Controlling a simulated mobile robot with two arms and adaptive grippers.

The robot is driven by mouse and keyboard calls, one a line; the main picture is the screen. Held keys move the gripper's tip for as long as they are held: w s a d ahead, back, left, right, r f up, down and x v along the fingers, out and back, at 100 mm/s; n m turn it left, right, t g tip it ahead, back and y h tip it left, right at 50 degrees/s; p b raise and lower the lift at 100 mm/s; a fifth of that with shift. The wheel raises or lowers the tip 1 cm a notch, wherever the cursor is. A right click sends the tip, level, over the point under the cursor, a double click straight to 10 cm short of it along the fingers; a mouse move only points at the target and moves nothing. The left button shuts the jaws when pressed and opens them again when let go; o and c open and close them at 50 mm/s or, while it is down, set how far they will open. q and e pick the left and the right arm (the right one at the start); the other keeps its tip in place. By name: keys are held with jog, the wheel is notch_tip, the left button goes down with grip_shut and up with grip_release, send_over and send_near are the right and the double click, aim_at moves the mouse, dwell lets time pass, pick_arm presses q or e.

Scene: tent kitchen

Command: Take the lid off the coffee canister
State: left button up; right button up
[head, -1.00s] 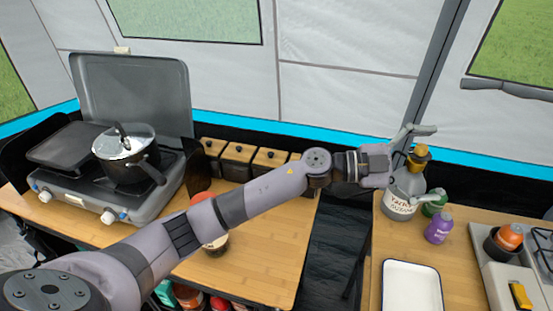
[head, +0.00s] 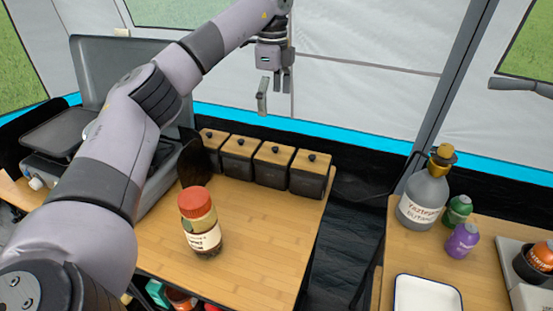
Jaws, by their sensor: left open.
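Several dark square canisters with wooden lids and black knobs stand in a row at the back of the left wooden table. The rightmost canister (head: 308,182) has its lid (head: 312,163) on, and so do the others, including the second from the right (head: 270,170). No label shows which one holds coffee. My left gripper (head: 274,95) is open and empty, pointing down, and appears above the row in the picture, apart from the lids. My right gripper is out of view.
A jar with a red lid (head: 201,222) stands on the left table (head: 255,235), which is clear to its right. My left arm hides much of the stove (head: 50,150). A grey bottle (head: 424,200), small bottles and a white tray (head: 425,292) are on the right table.

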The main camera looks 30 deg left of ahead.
pick_arm(q)
jog(key=p, duration=0.1)
send_near(275, 148)
jog(key=f, duration=0.5)
jog(key=shift+s+a, duration=0.1)
jog(key=shift+a, duration=0.1)
jog(key=shift+d+f+p, duration=0.2)
jog(key=shift+f+p, duration=0.8)
jog(key=shift+f, duration=1.7)
jog(key=shift+c, duration=0.4)
jog(key=c, duration=1.2)
jog(key=shift+o, duration=0.2)
jog(key=shift+r, duration=0.1)
